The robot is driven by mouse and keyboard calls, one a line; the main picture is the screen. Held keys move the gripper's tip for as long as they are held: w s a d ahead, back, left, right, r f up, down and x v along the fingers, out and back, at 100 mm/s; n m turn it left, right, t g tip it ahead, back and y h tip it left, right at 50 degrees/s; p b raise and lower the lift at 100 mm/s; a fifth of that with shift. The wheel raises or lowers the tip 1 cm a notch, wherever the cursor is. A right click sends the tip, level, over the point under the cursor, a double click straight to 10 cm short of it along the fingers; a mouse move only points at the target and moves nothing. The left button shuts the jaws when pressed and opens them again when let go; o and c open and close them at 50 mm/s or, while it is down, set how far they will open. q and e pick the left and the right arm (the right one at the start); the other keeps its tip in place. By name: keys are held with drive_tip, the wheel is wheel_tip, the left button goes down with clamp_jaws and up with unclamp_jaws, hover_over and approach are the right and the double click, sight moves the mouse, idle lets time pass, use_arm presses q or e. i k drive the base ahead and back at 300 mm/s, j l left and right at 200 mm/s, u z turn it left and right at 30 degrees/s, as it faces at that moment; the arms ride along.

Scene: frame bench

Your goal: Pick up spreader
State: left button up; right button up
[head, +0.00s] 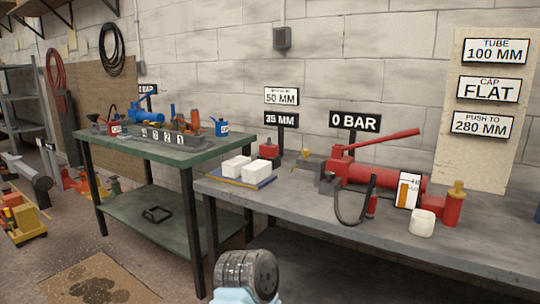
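I cannot tell for sure which item is the spreader. A small red tool (268,149) stands at the back of the grey bench (410,243), beside the sign post reading 35 MM (280,118). A red hand pump (385,178) with a long raised handle and a black hose lies right of it, by a 0 BAR sign (354,121). No gripper fingers show in the head view. A rounded grey part with pale blue below it, at the bottom centre, may be part of my own arm.
White blocks (264,173) sit on a blue-edged board at the grey bench's left end. A red cylinder with a brass top (454,205) and a white rounded block (422,223) stand right. A green table (155,149) with several tools stands left. The grey bench's front strip is mostly clear.

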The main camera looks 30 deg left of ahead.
sight(268, 150)
drive_tip(key=u, duration=1.3)
drive_tip(key=z, duration=0.85)
drive_tip(key=j+z, duration=1.2)
